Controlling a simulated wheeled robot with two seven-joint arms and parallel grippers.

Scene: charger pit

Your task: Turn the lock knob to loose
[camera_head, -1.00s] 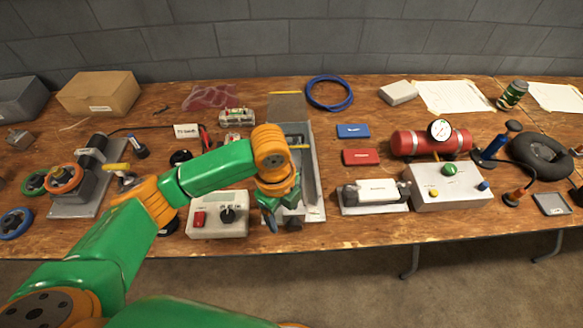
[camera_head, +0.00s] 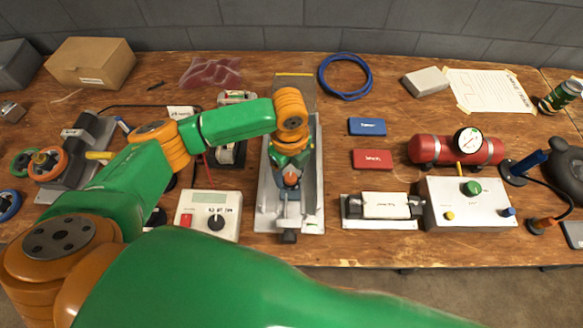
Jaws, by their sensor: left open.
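My left arm comes in from the left, and my left gripper (camera_head: 289,196) is open over the front part of a grey metal track fixture (camera_head: 316,170). It points down and hides much of the fixture's middle. A small black knob-like part (camera_head: 288,237) shows at the fixture's front end, just in front of the gripper. I cannot tell whether the fingers touch anything there. A pale box (camera_head: 227,203) left of the fixture carries a red button and a black dial (camera_head: 215,222); its lettering is too small to read. My right gripper is not in view.
Right of the fixture lie a blue box (camera_head: 367,126), a red box (camera_head: 372,159) and a white block in a holder (camera_head: 386,205). A control box (camera_head: 465,212) and a red tank (camera_head: 432,150) stand farther right. Bare table lies around the blue cable (camera_head: 344,92).

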